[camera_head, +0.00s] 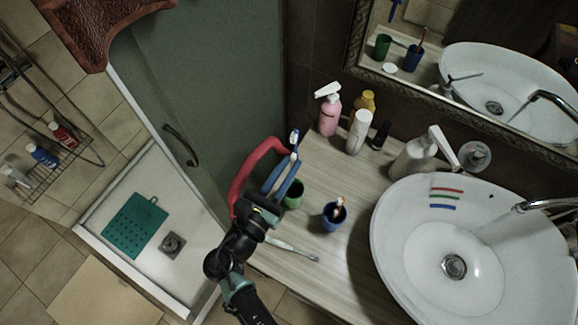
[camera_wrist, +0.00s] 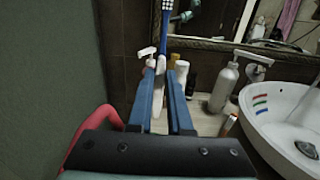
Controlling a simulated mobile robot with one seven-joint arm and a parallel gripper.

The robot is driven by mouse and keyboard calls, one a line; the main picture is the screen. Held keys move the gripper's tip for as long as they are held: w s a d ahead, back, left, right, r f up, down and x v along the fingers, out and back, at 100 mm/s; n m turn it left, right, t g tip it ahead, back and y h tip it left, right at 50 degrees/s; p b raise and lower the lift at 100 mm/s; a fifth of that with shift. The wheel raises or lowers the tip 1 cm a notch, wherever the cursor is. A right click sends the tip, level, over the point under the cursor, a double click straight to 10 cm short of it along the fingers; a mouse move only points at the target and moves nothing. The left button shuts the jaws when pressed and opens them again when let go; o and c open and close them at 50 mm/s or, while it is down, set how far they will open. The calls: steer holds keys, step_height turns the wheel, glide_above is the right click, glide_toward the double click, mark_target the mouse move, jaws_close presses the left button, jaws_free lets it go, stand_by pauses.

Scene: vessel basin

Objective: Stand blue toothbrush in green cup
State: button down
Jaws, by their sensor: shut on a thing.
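My gripper (camera_head: 289,160) is shut on the blue toothbrush (camera_head: 294,139), which stands roughly upright with its bristled head up. The toothbrush also shows in the wrist view (camera_wrist: 164,32), rising from between the fingertips. The green cup (camera_head: 293,194) stands on the counter just below and beside my gripper, partly hidden by it. The toothbrush appears to be above the cup, but its lower end is hidden and I cannot tell whether it is inside. The green cup is not visible in the wrist view.
A blue cup (camera_head: 334,217) with another toothbrush stands to the right. A pale toothbrush (camera_head: 292,249) lies on the counter (camera_head: 325,265). Bottles (camera_head: 329,112) stand at the back, a soap dispenser (camera_head: 413,152) near the basin (camera_head: 400,240). A red curved thing (camera_head: 243,175) is beside my gripper.

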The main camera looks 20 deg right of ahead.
steer(key=shift+f+b, duration=5.4)
steer(key=shift+f, duration=0.75)
steer(key=c, duration=0.8)
jaws_free()
steer(key=shift+o, duration=0.2)
steer(key=b+v, duration=0.1)
steer(key=v, duration=1.2)
